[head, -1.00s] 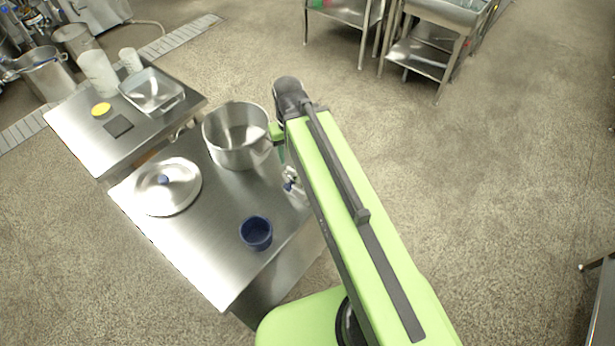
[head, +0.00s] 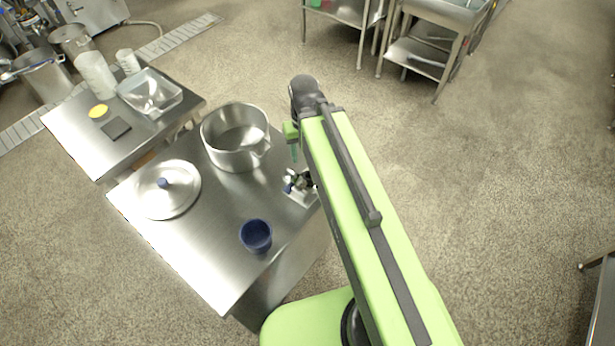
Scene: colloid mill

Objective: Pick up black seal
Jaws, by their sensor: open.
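No black seal can be made out for certain. A small fitting with dark parts and a blue knob (head: 298,181) sits on a pale plate at the right edge of the near steel table, partly hidden by my arm. A flat dark square (head: 116,128) lies on the far-left table; I cannot tell what it is. My gripper (head: 295,154) is open at the far end of my green arm, mostly hidden by it. A teal finger points down beside the pot, above and behind the fitting. I see nothing held.
The near table (head: 205,238) holds a steel pot (head: 222,155), a lid (head: 160,202) and a blue cup (head: 256,235). The left table (head: 76,142) holds a clear tray (head: 165,108), white beakers (head: 97,76) and a yellow disc (head: 99,111). Open floor lies right.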

